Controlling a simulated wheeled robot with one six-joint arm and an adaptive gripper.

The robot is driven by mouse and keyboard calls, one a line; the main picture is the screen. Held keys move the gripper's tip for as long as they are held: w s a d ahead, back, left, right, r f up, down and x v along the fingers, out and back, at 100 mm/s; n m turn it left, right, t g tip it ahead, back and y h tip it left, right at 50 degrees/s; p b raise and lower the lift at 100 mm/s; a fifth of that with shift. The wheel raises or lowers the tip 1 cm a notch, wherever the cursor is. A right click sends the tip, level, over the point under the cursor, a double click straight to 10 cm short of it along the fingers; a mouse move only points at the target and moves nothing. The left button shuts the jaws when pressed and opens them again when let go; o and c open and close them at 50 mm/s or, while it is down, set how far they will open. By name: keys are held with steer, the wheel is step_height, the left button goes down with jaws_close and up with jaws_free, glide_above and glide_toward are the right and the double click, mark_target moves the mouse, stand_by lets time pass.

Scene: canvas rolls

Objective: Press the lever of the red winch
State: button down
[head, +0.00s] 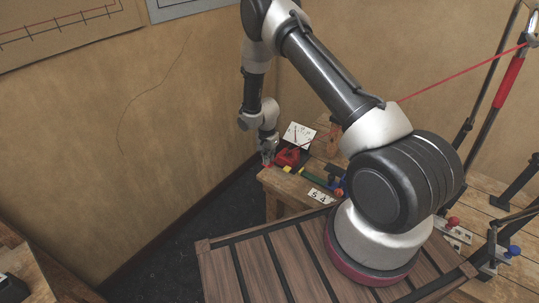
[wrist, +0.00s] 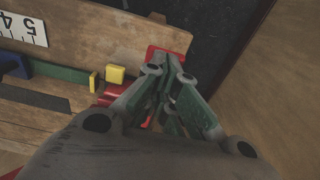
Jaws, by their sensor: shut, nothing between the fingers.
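The red winch (head: 288,157) sits on the wooden bench near its far left corner. In the wrist view part of its red body (wrist: 103,98) shows beside my finger, mostly hidden by my gripper. A flat red piece (wrist: 180,37), which looks like the lever's end, lies at the bench edge just beyond my fingertips. My gripper (head: 268,160) points down at the left side of the winch. It also shows in the wrist view (wrist: 168,72), shut and empty, with the tips over or against the red piece. I cannot tell whether they touch.
Yellow blocks (wrist: 115,75), a green bar (wrist: 62,74) and a blue part (wrist: 14,64) lie beside the winch. A white number plate (head: 322,196) lies on the bench (head: 274,180). A white card (head: 299,135) stands behind the winch. A red rope (head: 455,76) crosses behind my arm.

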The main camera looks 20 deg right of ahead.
steer(key=shift+s+a+f, duration=0.2)
steer(key=shift+a+f, duration=0.1)
steer(key=shift+f, duration=0.35)
steer(key=shift+s+a+f, duration=0.15)
steer(key=shift+a+f, duration=0.15)
steer(key=shift+f, duration=0.3)
steer(key=shift+r, duration=0.4)
step_height(320, 180, up, 3)
steer(key=shift+w, duration=0.1)
steer(key=s+a+r, duration=0.3)
steer(key=a+r, duration=0.1)
steer(key=r, duration=0.4)
steer(key=shift+s+a+r, duration=0.15)
steer(key=shift+a+r, duration=0.05)
steer(key=shift+a, duration=0.15)
